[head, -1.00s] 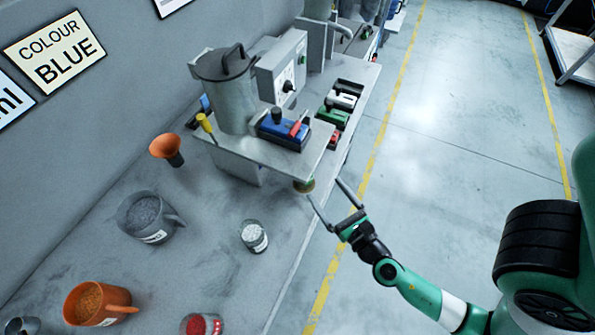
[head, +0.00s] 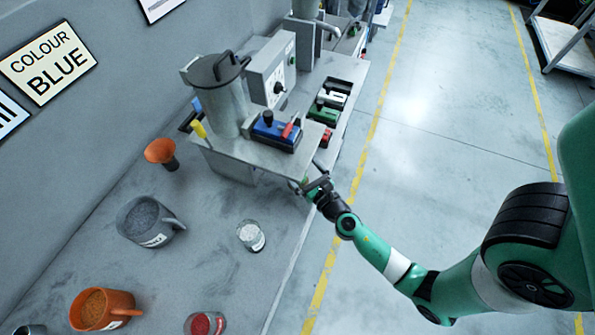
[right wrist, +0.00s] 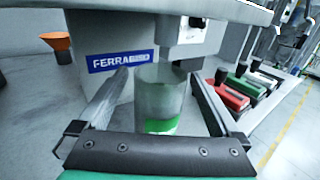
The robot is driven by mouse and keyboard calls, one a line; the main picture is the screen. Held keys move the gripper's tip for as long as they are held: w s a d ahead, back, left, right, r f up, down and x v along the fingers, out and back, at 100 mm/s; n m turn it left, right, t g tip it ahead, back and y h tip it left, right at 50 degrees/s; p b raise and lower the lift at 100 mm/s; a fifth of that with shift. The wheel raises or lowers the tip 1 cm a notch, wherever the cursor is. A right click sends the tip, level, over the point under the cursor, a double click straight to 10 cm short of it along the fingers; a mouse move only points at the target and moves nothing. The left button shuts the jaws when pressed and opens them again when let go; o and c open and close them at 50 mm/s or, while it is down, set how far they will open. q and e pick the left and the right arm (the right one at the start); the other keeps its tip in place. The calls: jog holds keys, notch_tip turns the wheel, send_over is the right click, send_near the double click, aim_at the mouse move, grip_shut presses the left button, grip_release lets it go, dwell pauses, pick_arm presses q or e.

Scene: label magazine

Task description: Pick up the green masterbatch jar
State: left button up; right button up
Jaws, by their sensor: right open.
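The green masterbatch jar (right wrist: 160,105) is a clear jar with green contents low inside. In the right wrist view it stands upright under the overhanging machine plate, in front of the body with the blue FERRA label. My right gripper is open, with one finger on each side of the jar (right wrist: 160,78); I cannot tell whether either finger touches it. In the head view my right gripper (head: 312,181) is at the plate's front right corner, and the jar is almost wholly hidden there. My left gripper is not in view.
The machine plate (head: 250,149) overhangs the jar. A jar with white contents (head: 251,236), a jar with red contents (head: 205,325), a grey jug (head: 148,221), an orange jug (head: 101,309) and an orange funnel (head: 161,152) stand on the bench. Coloured blocks (right wrist: 232,92) lie on the right.

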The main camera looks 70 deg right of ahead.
grip_shut()
dwell(0.3)
jog(key=shift+r, duration=0.1)
